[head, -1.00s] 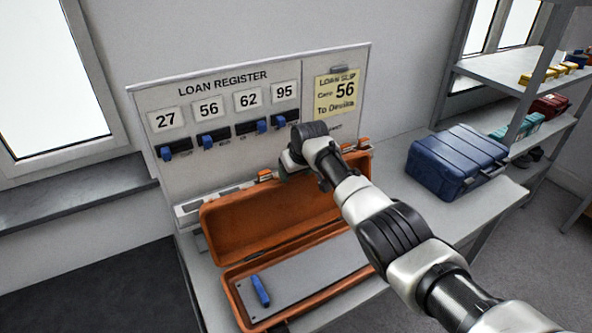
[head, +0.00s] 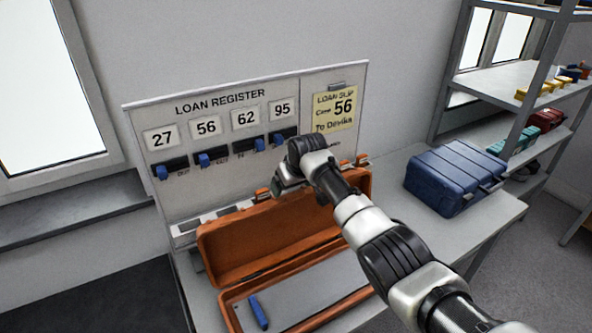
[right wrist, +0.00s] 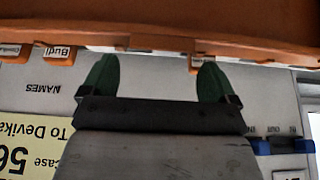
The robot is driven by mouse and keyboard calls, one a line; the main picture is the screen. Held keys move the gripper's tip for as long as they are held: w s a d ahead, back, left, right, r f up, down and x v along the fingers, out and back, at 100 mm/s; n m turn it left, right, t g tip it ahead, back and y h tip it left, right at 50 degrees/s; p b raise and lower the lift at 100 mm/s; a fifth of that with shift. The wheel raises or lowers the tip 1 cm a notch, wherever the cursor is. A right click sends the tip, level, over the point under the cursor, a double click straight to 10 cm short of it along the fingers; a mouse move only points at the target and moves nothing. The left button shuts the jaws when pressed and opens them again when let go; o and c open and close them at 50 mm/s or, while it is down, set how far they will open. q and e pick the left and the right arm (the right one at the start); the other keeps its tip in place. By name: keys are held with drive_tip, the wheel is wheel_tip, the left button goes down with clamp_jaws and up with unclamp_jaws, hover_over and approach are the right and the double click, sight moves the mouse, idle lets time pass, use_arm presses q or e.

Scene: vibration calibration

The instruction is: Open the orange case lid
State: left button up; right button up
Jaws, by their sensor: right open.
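The orange case stands on the table with its lid (head: 265,238) raised and leaning back toward the register board. Its open base (head: 226,308) holds a grey panel (head: 318,283) with a blue piece (head: 258,312) on it. My right arm reaches over the case, and its wrist hides part of the lid. In the right wrist view my right gripper (right wrist: 157,78) is open, with green fingertips apart and nothing visibly held. The orange lid (right wrist: 200,28) edge crosses the top of that view close to the fingertips; contact cannot be told. My left gripper is not in view.
The loan register board (head: 230,185) stands behind the case, with numbers and blue sliders. A yellow loan slip (head: 334,108) on it reads 56, To Devika. A blue case (head: 455,177) stands at right on the table. Shelving (head: 510,85) is farther right.

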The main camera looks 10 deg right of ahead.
drive_tip(key=b+v, duration=0.1)
drive_tip(key=v, duration=0.8)
drive_tip(key=shift+b, duration=0.3)
drive_tip(key=shift+w+a, duration=0.1)
drive_tip(key=shift+a, duration=0.05)
